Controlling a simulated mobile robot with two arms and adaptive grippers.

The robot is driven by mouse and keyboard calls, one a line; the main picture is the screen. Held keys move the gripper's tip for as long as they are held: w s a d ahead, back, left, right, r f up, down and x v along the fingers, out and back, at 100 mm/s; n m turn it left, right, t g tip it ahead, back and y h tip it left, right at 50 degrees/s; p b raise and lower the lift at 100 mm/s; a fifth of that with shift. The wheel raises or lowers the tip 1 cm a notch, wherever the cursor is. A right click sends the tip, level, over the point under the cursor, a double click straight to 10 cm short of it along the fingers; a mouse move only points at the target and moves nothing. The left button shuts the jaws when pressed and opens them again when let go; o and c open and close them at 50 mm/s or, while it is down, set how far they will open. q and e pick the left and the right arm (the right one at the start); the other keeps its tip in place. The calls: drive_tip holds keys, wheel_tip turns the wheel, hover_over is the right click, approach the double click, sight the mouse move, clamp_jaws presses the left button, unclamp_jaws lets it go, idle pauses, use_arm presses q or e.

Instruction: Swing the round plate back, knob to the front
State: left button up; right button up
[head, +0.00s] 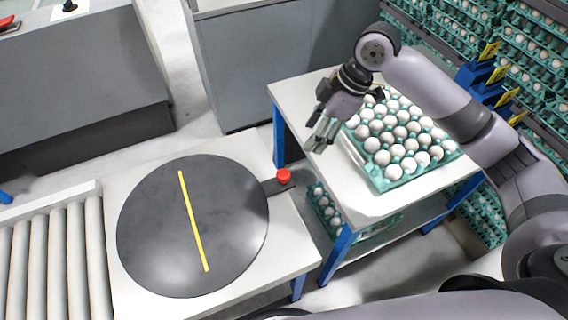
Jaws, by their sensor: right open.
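The round plate (165,230) is dark grey with a yellow stripe across it. It lies flat on a white table between the rollers and the egg table. Its red knob (284,176) sits on a short dark arm that sticks out to the right of the plate. My right gripper (318,145) is open and empty. It is above the left edge of the egg table, up and to the right of the knob and apart from it. My left gripper is not in view.
A teal tray (391,187) full of white eggs stands on the white table (300,92) at the right. Grey rollers (60,250) adjoin the plate's table at the left. Stacked egg trays (535,75) stand at the back right. A gap separates the two tables.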

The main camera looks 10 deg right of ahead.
approach(284, 173)
drive_tip(key=x, duration=0.7)
drive_tip(key=shift+a+f+p, duration=0.1)
drive_tip(key=shift+f+p, duration=0.05)
drive_tip(key=shift+p, duration=0.2)
drive_tip(key=shift+w+a+f, duration=0.1)
drive_tip(key=shift+a+f, duration=0.15)
drive_tip(key=shift+f, duration=0.3)
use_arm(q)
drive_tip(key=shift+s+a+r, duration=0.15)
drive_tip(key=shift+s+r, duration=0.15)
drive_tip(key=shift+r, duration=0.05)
use_arm(e)
drive_tip(key=shift+f, duration=0.15)
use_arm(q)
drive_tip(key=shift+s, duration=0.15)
use_arm(e)
clamp_jaws()
